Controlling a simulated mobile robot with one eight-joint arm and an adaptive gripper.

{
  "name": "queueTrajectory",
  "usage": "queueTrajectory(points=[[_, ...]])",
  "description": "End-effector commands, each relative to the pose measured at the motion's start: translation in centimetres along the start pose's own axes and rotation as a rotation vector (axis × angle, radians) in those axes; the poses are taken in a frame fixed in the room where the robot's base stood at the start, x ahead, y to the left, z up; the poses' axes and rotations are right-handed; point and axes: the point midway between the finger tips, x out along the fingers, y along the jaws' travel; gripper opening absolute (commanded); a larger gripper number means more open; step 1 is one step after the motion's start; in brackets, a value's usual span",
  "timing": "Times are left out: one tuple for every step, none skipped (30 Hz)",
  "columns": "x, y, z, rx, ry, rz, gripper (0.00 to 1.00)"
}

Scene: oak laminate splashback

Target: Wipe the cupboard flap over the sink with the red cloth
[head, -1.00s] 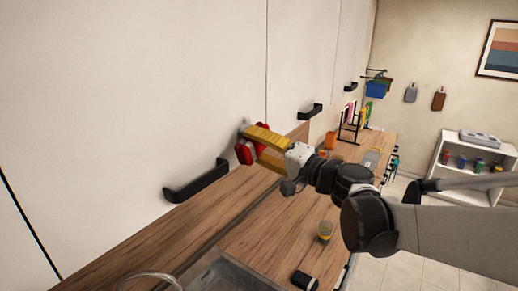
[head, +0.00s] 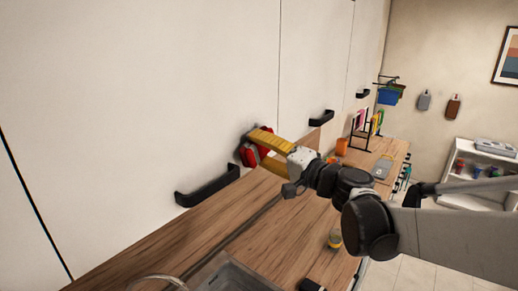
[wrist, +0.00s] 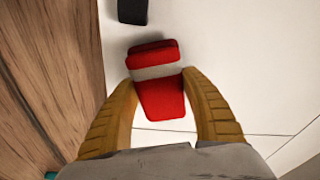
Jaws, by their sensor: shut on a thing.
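The red cloth (head: 248,154) is a thick pad at the lower right of the white cupboard flap (head: 140,90), right of its black handle (head: 207,187). In the wrist view the cloth (wrist: 162,98) shows red with a pale band across it, between two yellow fingers. My gripper (head: 256,150) is shut on the cloth and holds it at the flap's face. Whether the whole pad touches the flap cannot be told. The sink (head: 238,277) shows partly at the bottom of the head view, below the flap.
Wooden splashback and worktop (head: 290,235) run under the cupboards. A yellow-topped cup (head: 335,239) and a dark item (head: 312,285) stand on the worktop. Further along are an orange cup (head: 341,146) and a black rack (head: 362,130). More black handles (head: 321,117) stick out to the right.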

Motion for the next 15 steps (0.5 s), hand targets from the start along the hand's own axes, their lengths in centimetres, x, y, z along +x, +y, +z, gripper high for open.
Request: queueTrajectory(points=[[0.08, 0.00, 0.02, 0.000, 0.000, 0.000, 0.20], [0.12, 0.01, 0.02, 0.000, 0.000, 0.000, 0.20], [0.20, 0.01, 0.03, 0.000, 0.000, 0.000, 0.20], [0.25, 0.01, 0.03, 0.000, 0.000, 0.000, 0.20], [0.31, 0.01, 0.04, 0.000, 0.000, 0.000, 0.20], [0.39, 0.01, 0.05, 0.000, 0.000, 0.000, 0.20], [0.46, 0.01, 0.05, 0.000, 0.000, 0.000, 0.20], [0.52, 0.01, 0.06, 0.000, 0.000, 0.000, 0.20], [0.60, 0.01, 0.06, 0.000, -0.001, 0.000, 0.20], [0.66, 0.01, 0.07, 0.000, -0.001, 0.000, 0.20], [0.72, 0.01, 0.08, 0.000, -0.001, 0.000, 0.20], [0.80, 0.01, 0.08, 0.000, -0.001, 0.000, 0.20], [0.86, 0.01, 0.09, 0.000, -0.001, 0.000, 0.20], [0.92, 0.01, 0.10, 0.000, -0.001, 0.000, 0.20], [1.01, 0.01, 0.11, 0.000, -0.001, 0.000, 0.20]])
